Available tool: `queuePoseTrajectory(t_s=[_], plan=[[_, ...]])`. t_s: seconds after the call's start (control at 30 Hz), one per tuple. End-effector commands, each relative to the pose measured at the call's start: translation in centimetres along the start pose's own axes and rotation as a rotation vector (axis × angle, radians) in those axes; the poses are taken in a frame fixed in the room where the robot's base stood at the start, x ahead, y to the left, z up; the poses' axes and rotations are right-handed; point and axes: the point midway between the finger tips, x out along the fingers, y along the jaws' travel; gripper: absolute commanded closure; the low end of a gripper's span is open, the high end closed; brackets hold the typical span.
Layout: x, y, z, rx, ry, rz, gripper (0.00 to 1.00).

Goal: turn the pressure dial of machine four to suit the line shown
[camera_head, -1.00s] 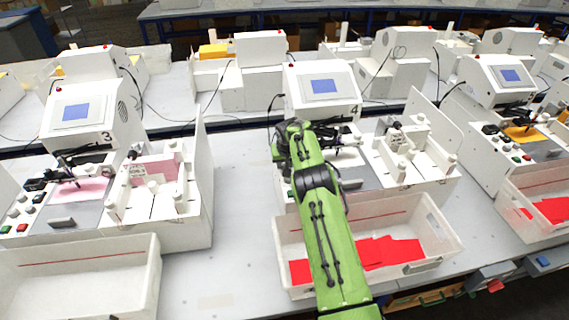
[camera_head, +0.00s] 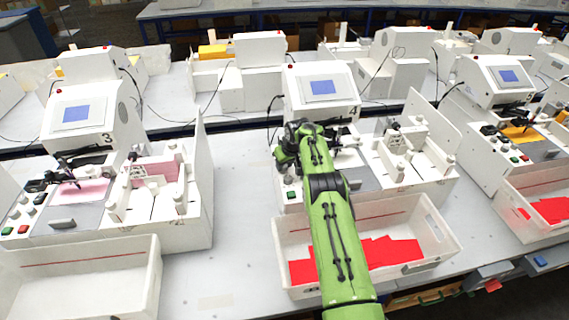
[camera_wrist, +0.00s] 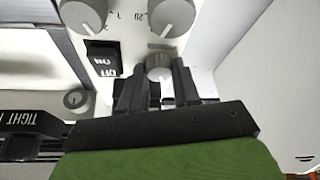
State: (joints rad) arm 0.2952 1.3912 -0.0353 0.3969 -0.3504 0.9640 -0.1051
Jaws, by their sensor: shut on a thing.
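Machine four (camera_head: 320,90) stands in the middle of the head view, with a blue screen (camera_head: 323,87) whose content is too small to read. My gripper (camera_wrist: 160,85) is over the left side of this machine, where my green arm hides much of the panel in the head view. In the wrist view the two dark fingers are shut on a small grey knob (camera_wrist: 159,66), one finger on each side. Two larger grey dials, the left dial (camera_wrist: 84,14) and the right dial (camera_wrist: 171,16), sit above it on the white panel. Part of a number scale shows between them.
A black OFF/ON switch (camera_wrist: 103,57) is left of the held knob. A small round knob (camera_wrist: 75,99) and a black strip lettered "TIGHT" (camera_wrist: 25,122) are at lower left. A white bin (camera_head: 440,235) with red sheets stands in front of machine four. Machine three (camera_head: 90,115) is to the left.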

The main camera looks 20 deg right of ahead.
Motion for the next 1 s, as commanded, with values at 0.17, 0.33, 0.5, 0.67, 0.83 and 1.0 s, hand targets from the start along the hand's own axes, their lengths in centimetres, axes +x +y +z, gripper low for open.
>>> queuePoseTrajectory(t_s=[0.17, 0.33, 0.5, 0.67, 0.83, 1.0], plan=[[0.1, 0.0, 0.1, 0.0, -0.003, -0.001, 0.59], [0.0, 0.0, 0.0, 0.001, -0.002, 0.0, 0.43], [0.0, 0.0, 0.0, 0.001, -0.001, 0.0, 0.43], [-1.0, 0.0, -0.1, -0.003, 0.0, 0.003, 0.43], [-4.5, 0.0, -0.1, 0.001, 0.002, 0.003, 0.43], [-9.3, 0.0, 0.0, 0.002, 0.003, 0.002, 0.43]])
